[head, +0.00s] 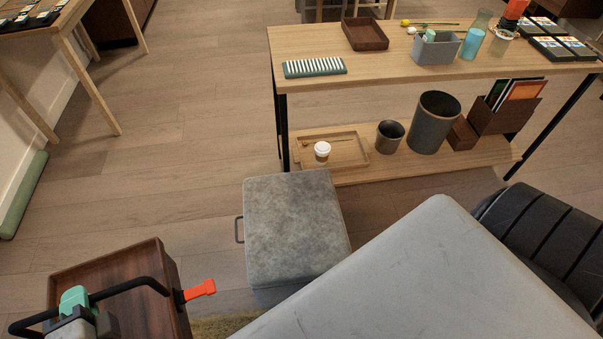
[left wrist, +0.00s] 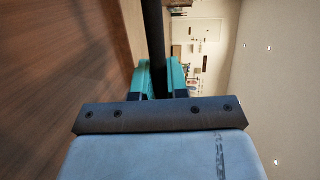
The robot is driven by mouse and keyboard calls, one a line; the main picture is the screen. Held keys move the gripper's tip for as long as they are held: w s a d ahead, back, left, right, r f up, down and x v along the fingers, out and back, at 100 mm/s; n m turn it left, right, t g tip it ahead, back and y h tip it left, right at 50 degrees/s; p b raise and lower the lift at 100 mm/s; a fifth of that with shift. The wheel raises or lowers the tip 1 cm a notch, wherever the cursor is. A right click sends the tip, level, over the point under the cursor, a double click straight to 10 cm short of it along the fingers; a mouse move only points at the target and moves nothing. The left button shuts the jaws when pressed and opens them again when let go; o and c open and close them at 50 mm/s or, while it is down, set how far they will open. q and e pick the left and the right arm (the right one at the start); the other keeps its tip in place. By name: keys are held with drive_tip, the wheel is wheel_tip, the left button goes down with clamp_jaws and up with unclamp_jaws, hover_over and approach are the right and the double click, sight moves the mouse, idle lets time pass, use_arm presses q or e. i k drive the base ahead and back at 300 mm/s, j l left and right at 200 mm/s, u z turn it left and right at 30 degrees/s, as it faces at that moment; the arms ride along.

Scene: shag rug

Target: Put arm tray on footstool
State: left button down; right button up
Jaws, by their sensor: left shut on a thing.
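The arm tray (head: 100,270) is a dark brown wooden tray with raised sides and a black bar handle at the lower left of the head view. An orange tab (head: 200,290) sticks out at its right side. My left gripper (head: 75,298) has green fingers shut on the black handle. The left wrist view shows the fingers (left wrist: 160,78) on both sides of the black bar, with brown wood at left. The footstool (head: 295,225) is a grey upholstered block with a bare top, right of the tray and apart from it. My right gripper is not in view.
A wooden shelf table (head: 390,76) stands behind the footstool, with a cup (head: 322,150) and bins on its lower shelf. A large pale grey shape covers the lower right and hides the floor there. Wood floor (head: 150,175) is clear left of the footstool.

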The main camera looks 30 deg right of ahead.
sight(286, 235)
drive_tip(key=l+z, duration=0.1)
drive_tip(key=l, duration=1.8)
drive_tip(key=i, duration=0.05)
